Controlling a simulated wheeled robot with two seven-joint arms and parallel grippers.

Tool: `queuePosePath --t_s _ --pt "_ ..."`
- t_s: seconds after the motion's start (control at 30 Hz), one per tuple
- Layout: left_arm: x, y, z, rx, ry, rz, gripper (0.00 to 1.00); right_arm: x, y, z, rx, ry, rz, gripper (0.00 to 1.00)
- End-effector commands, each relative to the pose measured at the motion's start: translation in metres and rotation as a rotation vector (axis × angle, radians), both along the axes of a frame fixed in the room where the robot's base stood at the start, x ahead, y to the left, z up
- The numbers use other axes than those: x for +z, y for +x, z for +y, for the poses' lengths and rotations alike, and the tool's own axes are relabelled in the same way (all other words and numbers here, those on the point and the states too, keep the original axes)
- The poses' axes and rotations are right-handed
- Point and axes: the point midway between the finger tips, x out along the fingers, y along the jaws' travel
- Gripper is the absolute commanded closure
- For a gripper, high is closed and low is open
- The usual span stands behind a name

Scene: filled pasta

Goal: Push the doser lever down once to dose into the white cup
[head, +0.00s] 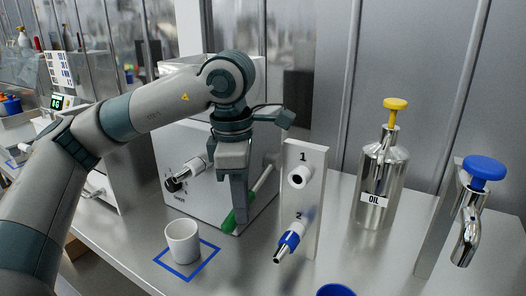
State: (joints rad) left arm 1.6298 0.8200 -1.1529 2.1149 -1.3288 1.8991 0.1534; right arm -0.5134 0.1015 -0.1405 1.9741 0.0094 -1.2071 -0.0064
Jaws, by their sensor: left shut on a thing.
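The white cup (183,243) stands upright inside a blue square outline (207,262), in front of the doser and below the nozzle. The inside of the cup is hard to make out.
A steel oil bottle (378,175) and a blue-topped tap (480,180) stand further right. A blue rim (336,290) shows at the bottom edge.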

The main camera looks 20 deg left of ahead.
Motion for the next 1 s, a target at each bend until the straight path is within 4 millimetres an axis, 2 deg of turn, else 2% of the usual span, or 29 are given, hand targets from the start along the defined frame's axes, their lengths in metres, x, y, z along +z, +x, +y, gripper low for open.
queuePosePath --t_s 0.03,0.43,1.0 --pt "-0.02 -0.008 0.009 0.001 0.039 0.066 1.0 0.0 0.0 0.0 0.0 0.0 0.0 0.44" --pt "0.027 -0.004 0.01 0.016 0.034 0.052 1.0 0.025 0.0 0.0 0.0 0.0 0.0 0.44" --pt "0.03 -0.005 0.006 0.005 0.028 0.05 1.0 0.026 -0.001 0.0 0.0 0.0 0.0 0.44"
